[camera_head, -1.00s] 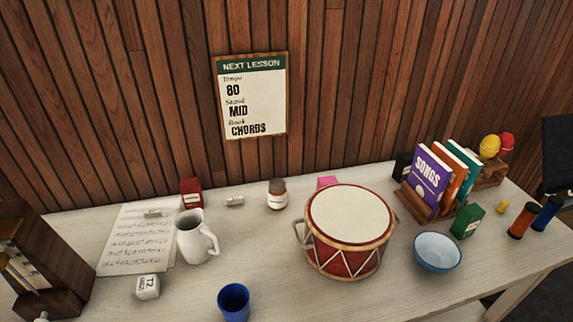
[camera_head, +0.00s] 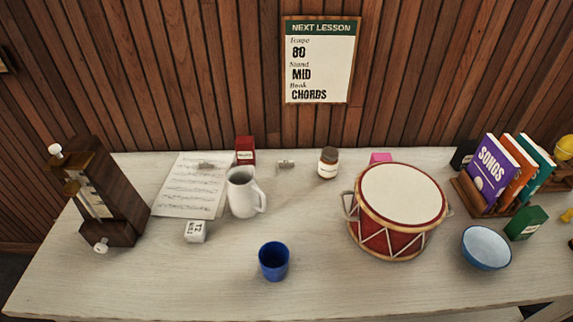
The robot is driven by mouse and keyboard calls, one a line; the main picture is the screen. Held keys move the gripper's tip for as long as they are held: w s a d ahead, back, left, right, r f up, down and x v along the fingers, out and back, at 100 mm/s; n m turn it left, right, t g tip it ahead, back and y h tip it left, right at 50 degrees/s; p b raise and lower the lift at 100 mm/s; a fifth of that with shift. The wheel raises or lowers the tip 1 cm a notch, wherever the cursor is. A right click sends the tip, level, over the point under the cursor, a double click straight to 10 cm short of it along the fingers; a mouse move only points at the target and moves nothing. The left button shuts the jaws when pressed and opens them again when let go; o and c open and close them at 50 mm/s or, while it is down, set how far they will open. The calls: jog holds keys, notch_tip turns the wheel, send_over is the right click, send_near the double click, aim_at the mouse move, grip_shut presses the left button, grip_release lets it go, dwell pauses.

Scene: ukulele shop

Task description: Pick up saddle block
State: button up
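No label in view names a saddle block, so I cannot tell for sure which thing it is. A small pale grey piece (camera_head: 285,164) lies on the table behind the white pitcher, toward the wall. A similar small piece (camera_head: 207,165) lies on the top part of the sheet music (camera_head: 190,190). A white cube-like block with dark lettering (camera_head: 195,231) sits in front of the sheet. My gripper is not in view.
A white pitcher (camera_head: 243,193), blue cup (camera_head: 273,261), brown jar (camera_head: 328,163) and red box (camera_head: 245,150) stand near. A metronome (camera_head: 112,190) is left; a drum (camera_head: 400,215), blue bowl (camera_head: 486,247) and book rack (camera_head: 466,190) are right. The front-left table is clear.

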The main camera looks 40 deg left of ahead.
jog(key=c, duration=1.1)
